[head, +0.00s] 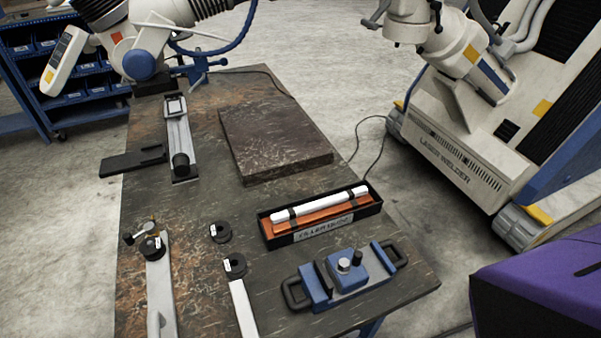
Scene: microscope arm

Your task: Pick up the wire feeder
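No label names the wire feeder, so I cannot be sure which object it is. A blue device (345,270) with metal and black knobs on top and a black loop handle at each end lies near the right front of the workbench. Left of it, a grey bar-shaped tool (160,290) carries a black disc and small knobs at its far end. A second pale bar (243,308) has a black disc (235,265) at its far end. Neither of my grippers can be made out in the head view.
On the workbench (190,225) are a dark slab (275,140), a black tray (322,230) holding a white tube, a loose black disc (220,232) and a grey slide fixture (180,145). A laser welder (450,145) stands right. A purple object (540,290) fills the lower right.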

